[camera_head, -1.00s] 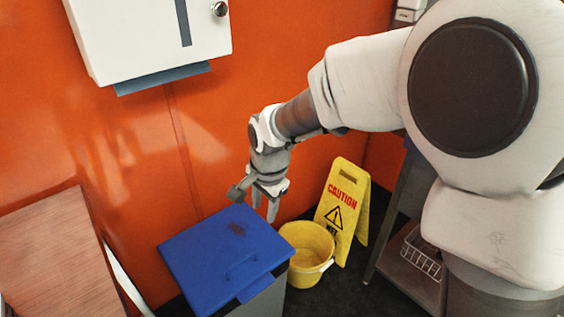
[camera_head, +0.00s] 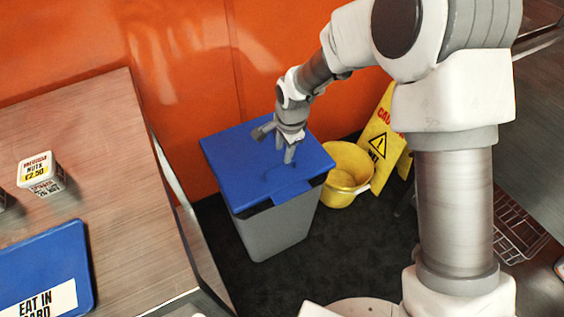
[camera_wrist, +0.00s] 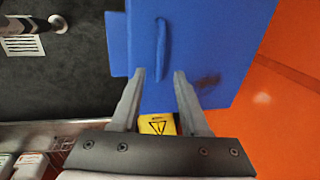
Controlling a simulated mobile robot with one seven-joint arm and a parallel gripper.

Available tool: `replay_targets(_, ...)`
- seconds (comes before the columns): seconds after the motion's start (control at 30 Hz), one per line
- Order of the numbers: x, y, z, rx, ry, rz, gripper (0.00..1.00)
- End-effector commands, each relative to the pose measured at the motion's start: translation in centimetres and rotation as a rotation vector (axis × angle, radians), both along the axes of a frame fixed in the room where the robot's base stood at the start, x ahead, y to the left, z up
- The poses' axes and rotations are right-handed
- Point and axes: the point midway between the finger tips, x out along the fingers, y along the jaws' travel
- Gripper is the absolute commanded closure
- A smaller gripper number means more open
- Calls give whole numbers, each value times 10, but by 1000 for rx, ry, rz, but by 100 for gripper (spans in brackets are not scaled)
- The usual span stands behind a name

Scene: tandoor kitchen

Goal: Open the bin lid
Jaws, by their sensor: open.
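The bin is a grey tub (camera_head: 270,232) with a flat blue lid (camera_head: 235,160), standing on the dark floor in the head view. The lid lies over the tub, with a dark gap showing under its front edge. A thin blue handle (camera_wrist: 161,48) runs along the lid in the wrist view. My gripper (camera_head: 275,148) is over the lid in the head view, its fingers pointing down. In the wrist view its two fingers (camera_wrist: 158,78) are apart with nothing between them, and the handle lies just beyond the fingertips. I cannot tell whether they touch the lid.
A yellow bucket (camera_head: 346,172) and a yellow caution sign (camera_head: 380,130) stand right of the bin. A wooden counter (camera_head: 85,120) with a blue board (camera_head: 45,265) is at the left. The orange wall (camera_head: 190,60) is behind. Dark floor is clear in front of the bin.

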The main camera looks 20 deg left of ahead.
Motion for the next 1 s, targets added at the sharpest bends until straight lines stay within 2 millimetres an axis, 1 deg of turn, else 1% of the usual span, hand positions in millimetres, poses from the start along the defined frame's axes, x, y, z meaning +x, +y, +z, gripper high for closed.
replay_targets(0.03,1,2,-15,-1,2,-1,55)
replay_targets(0.1,2,4,-27,-1,2,0,55)
replay_targets(0.2,4,6,-41,0,1,1,55)
replay_targets(0.3,6,8,-50,1,1,-1,55)
replay_targets(0.43,7,9,-56,0,0,0,55)
replay_targets(0.7,7,9,-56,1,-1,0,55)
replay_targets(0.77,7,9,-56,1,-1,0,64)
replay_targets(0.9,7,9,-56,1,-1,0,89)
replay_targets(0.97,7,9,-56,1,-1,0,100)
replay_targets(1.0,7,9,-56,1,-1,0,100)
